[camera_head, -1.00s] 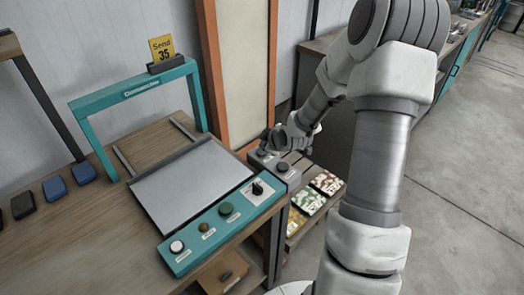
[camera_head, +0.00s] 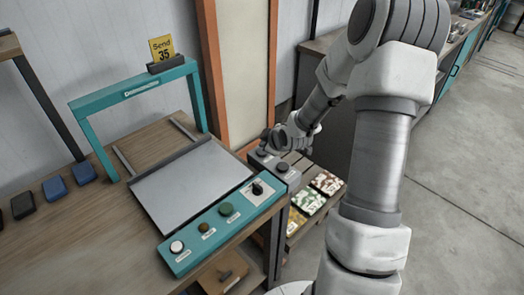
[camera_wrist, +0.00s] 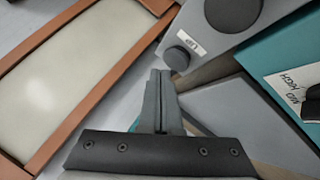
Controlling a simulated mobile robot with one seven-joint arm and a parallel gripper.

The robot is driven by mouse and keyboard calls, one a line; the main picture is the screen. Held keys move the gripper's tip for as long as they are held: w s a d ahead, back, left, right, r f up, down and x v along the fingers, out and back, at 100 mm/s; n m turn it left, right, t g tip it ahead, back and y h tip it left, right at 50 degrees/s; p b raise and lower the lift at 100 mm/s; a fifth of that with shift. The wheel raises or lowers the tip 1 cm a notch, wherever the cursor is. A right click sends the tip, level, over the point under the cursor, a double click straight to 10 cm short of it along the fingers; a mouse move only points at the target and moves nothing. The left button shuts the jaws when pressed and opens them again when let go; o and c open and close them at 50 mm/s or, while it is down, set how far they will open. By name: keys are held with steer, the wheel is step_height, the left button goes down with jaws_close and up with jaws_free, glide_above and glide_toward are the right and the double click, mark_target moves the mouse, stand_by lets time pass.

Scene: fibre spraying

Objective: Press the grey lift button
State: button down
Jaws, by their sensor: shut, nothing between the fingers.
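The grey button box (camera_head: 287,176) sits at the right end of the bench, beside the teal control panel. It carries two dark grey round buttons. In the wrist view, the smaller button (camera_wrist: 180,58) sits on the box's edge beside a white label (camera_wrist: 193,45), upside down and hard to read. A larger round button (camera_wrist: 232,12) is farther up the same box. My gripper (camera_wrist: 160,76) is shut and empty, its fingertips just left of the smaller button in that view. In the head view, my gripper (camera_head: 266,145) is over the box's far end. Contact cannot be told.
The teal panel (camera_head: 217,226) with several knobs lies left of the box. A teal arch (camera_head: 135,90) stands over the bench. An orange-framed panel (camera_head: 212,70) rises behind the box. Patterned packs (camera_head: 326,182) lie on a slatted shelf to the right.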

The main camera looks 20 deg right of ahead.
steer(key=shift+f, duration=0.15)
steer(key=shift+f+b, duration=0.3)
steer(key=shift+b, duration=0.2)
